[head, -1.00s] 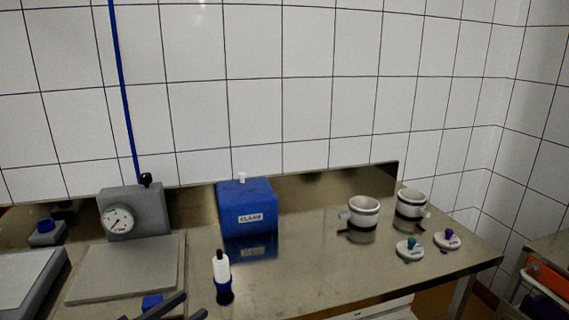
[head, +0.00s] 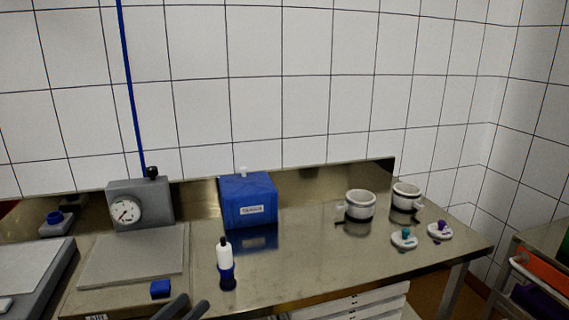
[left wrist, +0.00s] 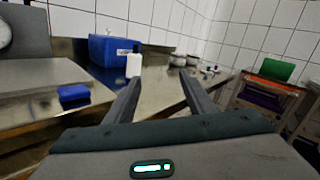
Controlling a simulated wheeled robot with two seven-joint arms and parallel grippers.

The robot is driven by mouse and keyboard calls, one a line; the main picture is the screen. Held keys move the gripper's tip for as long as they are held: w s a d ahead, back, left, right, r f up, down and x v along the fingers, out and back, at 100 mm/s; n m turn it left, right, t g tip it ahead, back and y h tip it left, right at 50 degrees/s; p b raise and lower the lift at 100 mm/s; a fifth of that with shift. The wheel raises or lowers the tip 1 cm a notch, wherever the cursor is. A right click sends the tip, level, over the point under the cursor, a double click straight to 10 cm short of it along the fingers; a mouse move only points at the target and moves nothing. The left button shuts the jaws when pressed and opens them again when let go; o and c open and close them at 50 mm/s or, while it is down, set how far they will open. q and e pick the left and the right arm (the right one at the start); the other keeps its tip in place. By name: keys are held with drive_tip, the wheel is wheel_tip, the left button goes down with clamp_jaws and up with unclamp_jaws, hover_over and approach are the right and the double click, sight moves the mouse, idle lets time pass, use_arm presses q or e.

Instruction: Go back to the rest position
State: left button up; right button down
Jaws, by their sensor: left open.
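My left gripper (head: 182,309) shows at the bottom edge of the head view, in front of the steel table (head: 300,262). In the left wrist view its two fingers (left wrist: 158,92) are spread apart with nothing between them. My right gripper is in neither view.
A blue labelled box (head: 248,200) stands at the back. Two white moulds (head: 360,205) (head: 406,196) and two knobbed lids (head: 404,239) (head: 440,231) stand at the right. A cart with an orange bin (head: 541,273) is at the far right. The table's middle is clear.

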use_arm(q)
drive_tip(key=s+a+f+n+g+y, duration=0.3)
drive_tip(key=s+f+n+y, duration=0.5)
drive_tip(key=n, duration=0.6)
drive_tip(key=s+a+f+n+g+y, duration=0.25)
drive_tip(key=s+f+n, duration=0.25)
drive_tip(key=f+n, duration=0.65)
drive_tip(key=s+d+f+n+g+h, duration=0.1)
drive_tip(key=s+d+f+n+g, duration=0.2)
drive_tip(key=s+n, duration=0.5)
drive_tip(key=s+d+f+n+g, duration=0.1)
drive_tip(key=s+f+n+g, duration=0.25)
drive_tip(key=s, duration=0.75)
drive_tip(key=w+d+f+t, duration=0.1)
drive_tip(key=w+d+f, duration=0.15)
drive_tip(key=f, duration=0.75)
drive_tip(key=w+d+f, duration=0.1)
drive_tip(key=w+f, duration=0.3)
drive_tip(key=f, duration=0.6)
drive_tip(key=s+d+f+m+t+h, duration=0.1)
drive_tip(key=s+d+f+t+h, duration=0.1)
drive_tip(key=f, duration=1.2)
drive_tip(key=shift+s+d+t, duration=0.3)
drive_tip(key=shift+s+d, duration=0.15)
drive_tip(key=shift+d, duration=0.1)
